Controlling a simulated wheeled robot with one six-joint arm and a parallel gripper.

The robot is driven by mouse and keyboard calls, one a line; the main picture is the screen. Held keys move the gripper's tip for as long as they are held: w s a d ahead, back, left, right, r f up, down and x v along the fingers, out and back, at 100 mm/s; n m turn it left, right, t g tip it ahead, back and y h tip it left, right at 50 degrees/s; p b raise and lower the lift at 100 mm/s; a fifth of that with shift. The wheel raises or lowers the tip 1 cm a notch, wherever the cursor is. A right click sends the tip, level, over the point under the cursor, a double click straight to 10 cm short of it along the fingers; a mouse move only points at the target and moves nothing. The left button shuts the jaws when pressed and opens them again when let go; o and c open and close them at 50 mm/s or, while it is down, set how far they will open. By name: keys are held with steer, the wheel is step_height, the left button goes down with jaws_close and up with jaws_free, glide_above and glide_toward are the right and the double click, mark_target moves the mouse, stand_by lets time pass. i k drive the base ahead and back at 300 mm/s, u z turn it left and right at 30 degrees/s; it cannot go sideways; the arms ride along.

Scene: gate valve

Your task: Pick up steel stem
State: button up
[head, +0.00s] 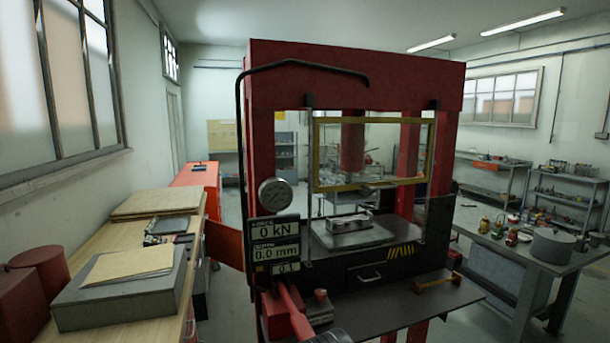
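I cannot pick out a steel stem for certain in the head view. A small grey metal block (350,222) sits on the bed (375,236) of the red press (345,75), behind a yellow-framed clear guard (374,185). A brass-coloured T-shaped piece (437,282) lies on the press's dark front shelf (395,305). No gripper can be made out. A grey part at the bottom edge, by the red lever, is cut off and unclear.
A pressure gauge (276,193) and a display reading 0 kN and 0.0 mm (275,240) are on the press's left. A wooden bench (125,328) with a grey box (122,303) stands left. A right-hand table (500,247) holds bottles and a grey pot (553,247). Floor shows between the press and right-hand table.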

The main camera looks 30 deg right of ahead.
mark_target(329, 223)
steer(key=u, duration=0.5)
steer(key=k, duration=0.3)
steer(key=z, duration=1.65)
steer(key=i, duration=1.1)
steer(key=u, duration=0.3)
